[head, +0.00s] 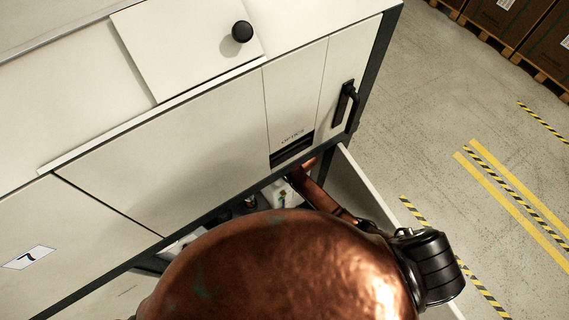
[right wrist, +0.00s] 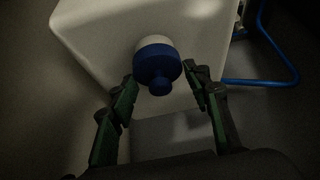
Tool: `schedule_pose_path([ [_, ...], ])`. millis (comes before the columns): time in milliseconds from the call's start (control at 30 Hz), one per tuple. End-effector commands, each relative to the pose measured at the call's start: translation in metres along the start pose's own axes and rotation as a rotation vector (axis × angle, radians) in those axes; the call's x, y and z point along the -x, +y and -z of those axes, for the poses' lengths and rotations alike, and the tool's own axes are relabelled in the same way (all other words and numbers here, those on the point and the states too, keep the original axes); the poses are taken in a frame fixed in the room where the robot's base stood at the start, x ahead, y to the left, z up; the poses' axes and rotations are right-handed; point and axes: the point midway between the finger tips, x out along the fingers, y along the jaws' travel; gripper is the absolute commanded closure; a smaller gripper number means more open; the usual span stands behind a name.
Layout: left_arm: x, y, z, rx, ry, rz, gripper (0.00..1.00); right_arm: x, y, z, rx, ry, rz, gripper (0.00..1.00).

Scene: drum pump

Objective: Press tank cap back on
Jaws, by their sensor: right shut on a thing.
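In the right wrist view a white tank (right wrist: 90,35) fills the upper middle. A blue cap (right wrist: 157,67) sits at its short white neck (right wrist: 153,41), lined up with it; I cannot tell whether it is fully seated. My right gripper (right wrist: 159,77) has its green-and-black fingers on either side of the cap and is shut on it. In the head view my right arm reaches into the low opening of the cabinet, and its gripper is not clearly seen there. My left gripper is not in view.
A blue hose (right wrist: 285,75) runs right of the tank. The cream cabinet (head: 160,150) stands over the opening, with an open door panel (head: 365,190) beside my right arm. Boxes on pallets (head: 505,20) stand far right. The marked floor (head: 450,110) is otherwise clear.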

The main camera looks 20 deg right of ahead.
Motion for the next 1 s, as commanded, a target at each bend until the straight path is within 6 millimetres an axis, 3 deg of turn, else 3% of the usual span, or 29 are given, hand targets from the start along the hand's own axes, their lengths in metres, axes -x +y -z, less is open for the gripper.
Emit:
schedule_pose_path([
  [900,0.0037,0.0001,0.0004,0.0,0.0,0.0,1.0,-0.0017,-0.0002,-0.001,0.0,0.0,0.0,0.75],
  [933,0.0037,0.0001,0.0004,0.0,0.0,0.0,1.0,-0.0017,-0.0002,-0.001,0.0,0.0,0.0,0.54],
  [1000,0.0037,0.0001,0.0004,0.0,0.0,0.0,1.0,-0.0017,-0.0002,-0.001,0.0,0.0,0.0,0.49],
])
